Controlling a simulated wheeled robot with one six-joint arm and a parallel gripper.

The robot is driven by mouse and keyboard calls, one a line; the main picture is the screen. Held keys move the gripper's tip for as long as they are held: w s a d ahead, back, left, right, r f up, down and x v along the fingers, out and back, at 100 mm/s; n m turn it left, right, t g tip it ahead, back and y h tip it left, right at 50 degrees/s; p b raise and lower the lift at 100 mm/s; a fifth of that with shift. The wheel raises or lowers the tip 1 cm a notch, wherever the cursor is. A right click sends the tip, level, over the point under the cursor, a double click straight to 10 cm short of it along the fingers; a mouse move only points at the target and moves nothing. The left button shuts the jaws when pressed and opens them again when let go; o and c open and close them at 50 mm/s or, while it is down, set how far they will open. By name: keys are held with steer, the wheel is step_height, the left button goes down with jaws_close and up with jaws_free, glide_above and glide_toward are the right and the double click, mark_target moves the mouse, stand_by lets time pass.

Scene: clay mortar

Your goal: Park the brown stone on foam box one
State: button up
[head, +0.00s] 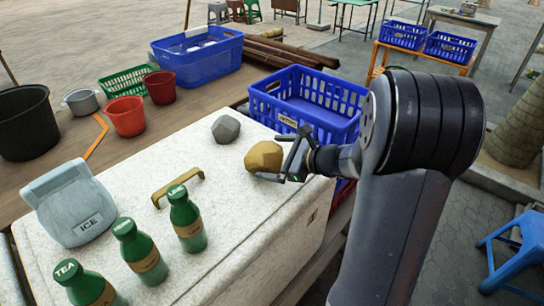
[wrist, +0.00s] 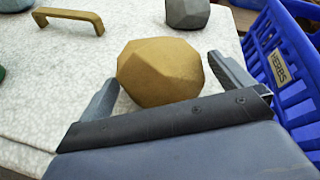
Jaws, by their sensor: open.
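The brown stone (head: 264,157) is a faceted yellow-brown lump at the right part of the white speckled lid of the foam box (head: 140,190). It appears to rest on the lid. My gripper (head: 281,155) is open beside it, low over the lid's right edge. In the wrist view the stone (wrist: 160,71) sits just ahead of and between the two spread fingers (wrist: 165,78). Gaps show at the fingers, though contact on the far side cannot be told. I cannot read a number on the box.
A grey stone (head: 226,129) lies behind. A brown handle (head: 183,183), green bottles (head: 187,220) and a grey ICE jug (head: 67,204) also stand on the lid. A blue crate (head: 308,105) labelled HERBS is close behind my gripper. The lid's front right is clear.

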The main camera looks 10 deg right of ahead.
steer(key=v, duration=1.1)
steer(key=shift+b, duration=0.35)
steer(key=shift+c, duration=0.4)
